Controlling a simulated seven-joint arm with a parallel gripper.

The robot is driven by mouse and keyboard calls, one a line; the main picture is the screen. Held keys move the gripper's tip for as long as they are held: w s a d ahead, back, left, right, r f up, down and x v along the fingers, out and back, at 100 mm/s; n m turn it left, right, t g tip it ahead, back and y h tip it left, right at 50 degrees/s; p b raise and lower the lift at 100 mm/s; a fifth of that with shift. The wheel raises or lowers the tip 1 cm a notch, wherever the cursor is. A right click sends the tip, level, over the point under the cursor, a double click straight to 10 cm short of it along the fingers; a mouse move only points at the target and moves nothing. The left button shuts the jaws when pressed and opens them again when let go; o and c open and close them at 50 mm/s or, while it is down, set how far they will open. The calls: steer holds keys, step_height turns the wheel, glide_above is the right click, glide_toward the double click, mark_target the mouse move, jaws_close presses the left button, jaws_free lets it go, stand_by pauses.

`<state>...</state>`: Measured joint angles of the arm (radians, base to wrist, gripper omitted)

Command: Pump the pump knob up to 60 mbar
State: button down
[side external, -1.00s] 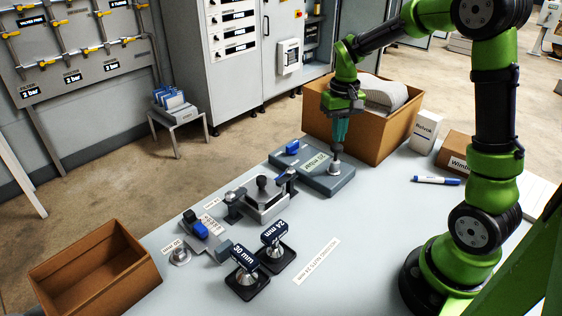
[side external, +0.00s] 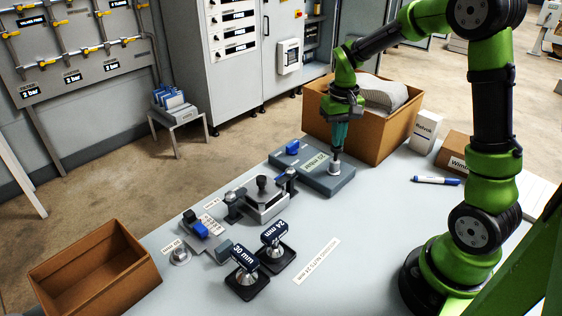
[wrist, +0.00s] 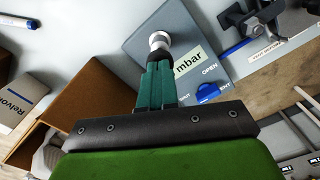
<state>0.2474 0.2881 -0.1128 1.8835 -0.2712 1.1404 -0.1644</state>
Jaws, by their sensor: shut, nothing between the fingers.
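The pump unit (side external: 318,183) is a grey-blue box on the table with a label ending in "mbar" and a blue lever (side external: 292,148) at its far left corner. The pump knob (side external: 334,170) is a pale metal cap near the box's right end. My gripper (side external: 337,155) points down with its teal fingers shut and empty, tips at the top of the knob. In the wrist view the knob (wrist: 158,40) shows just beyond the fingertips (wrist: 158,55). I cannot tell whether they touch it. The wrist view also shows the blue lever (wrist: 207,93).
An open cardboard box (side external: 385,130) stands right behind the pump. A clamp fixture (side external: 264,200) and two tools labelled 30 mm (side external: 246,268) and 24 mm (side external: 273,240) are to the left. A marker (side external: 437,181) lies right.

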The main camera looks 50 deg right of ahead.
steer(key=shift+f, duration=1.65)
steer(key=shift+a+f, duration=0.1)
steer(key=shift+f, duration=0.35)
stand_by(0.4)
steer(key=shift+r, duration=0.15)
steer(key=shift+r, duration=3.3)
step_height(320, 180, up, 5)
steer(key=shift+f, duration=3.25)
steer(key=shift+f, duration=0.1)
